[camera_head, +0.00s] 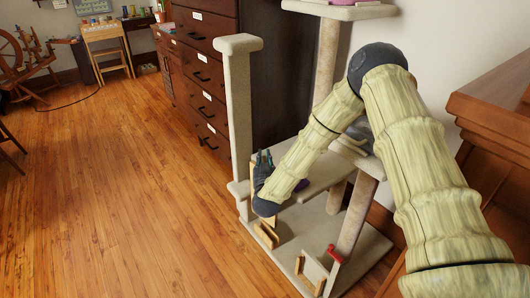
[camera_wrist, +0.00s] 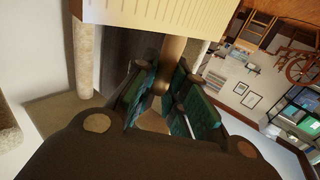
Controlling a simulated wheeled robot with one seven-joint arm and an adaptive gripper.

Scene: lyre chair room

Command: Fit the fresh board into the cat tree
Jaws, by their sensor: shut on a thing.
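The beige carpeted cat tree (camera_head: 236,120) stands in the middle of the head view, with posts, platforms and a base. My gripper (camera_head: 264,160) is low among its posts, beside the middle platform (camera_head: 318,172). In the wrist view, my gripper (camera_wrist: 160,100) has its green-padded fingers shut on a brown wooden piece (camera_wrist: 174,55). A pale ribbed-edged board (camera_wrist: 170,12) lies just beyond it; I cannot tell whether the two are joined. A pale panel (camera_head: 314,270) with wooden strips and a pair of wooden rails (camera_head: 266,235) are at the base.
A dark drawer cabinet (camera_head: 205,80) stands behind, and brown wooden furniture (camera_head: 495,110) is close on the right. The wooden floor (camera_head: 110,190) at left is clear.

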